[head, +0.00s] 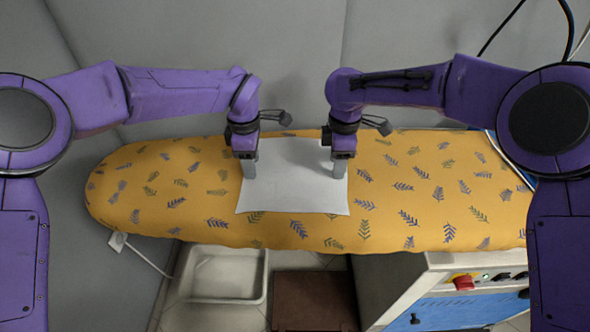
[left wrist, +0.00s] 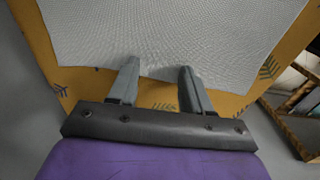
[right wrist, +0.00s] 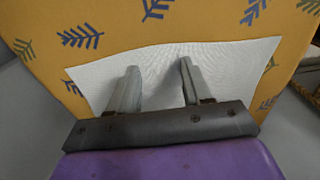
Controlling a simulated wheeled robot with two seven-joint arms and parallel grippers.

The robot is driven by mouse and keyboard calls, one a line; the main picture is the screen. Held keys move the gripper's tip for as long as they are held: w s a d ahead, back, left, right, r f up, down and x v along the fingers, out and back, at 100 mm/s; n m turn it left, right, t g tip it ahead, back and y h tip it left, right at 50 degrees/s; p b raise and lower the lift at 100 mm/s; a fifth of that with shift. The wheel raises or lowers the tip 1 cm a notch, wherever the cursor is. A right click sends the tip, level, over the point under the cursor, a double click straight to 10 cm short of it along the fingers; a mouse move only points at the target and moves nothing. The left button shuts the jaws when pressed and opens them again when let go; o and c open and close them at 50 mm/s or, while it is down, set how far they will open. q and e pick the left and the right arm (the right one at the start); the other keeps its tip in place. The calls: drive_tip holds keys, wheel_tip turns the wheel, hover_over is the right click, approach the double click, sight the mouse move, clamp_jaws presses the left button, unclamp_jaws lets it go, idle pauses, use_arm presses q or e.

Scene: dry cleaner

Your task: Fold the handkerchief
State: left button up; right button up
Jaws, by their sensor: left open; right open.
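The handkerchief (head: 292,191) is a white, roughly square cloth lying spread out on the ironing board's yellow leaf-print cover. It also shows in the left wrist view (left wrist: 170,35) and in the right wrist view (right wrist: 210,62). My left gripper (head: 249,172) is at the cloth's left edge, fingers pointing down; in the left wrist view its open fingers (left wrist: 158,72) reach the cloth's edge. My right gripper (head: 339,172) is at the cloth's right side; in the right wrist view its open fingers (right wrist: 159,75) are over the cloth. Whether the fingertips touch the cloth is unclear.
The ironing board (head: 410,190) has free cover on both sides of the cloth. Below it are a white tray (head: 226,299), a brown box (head: 315,302) and a blue-fronted machine with a red knob (head: 464,282). A grey wall stands behind.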

use_arm(q)
drive_tip(key=shift+c, duration=0.7)
use_arm(e)
drive_tip(key=shift+f, duration=0.1)
drive_tip(key=shift+c, duration=0.7)
use_arm(q)
drive_tip(key=shift+f, duration=0.1)
clamp_jaws()
use_arm(e)
clamp_jaws()
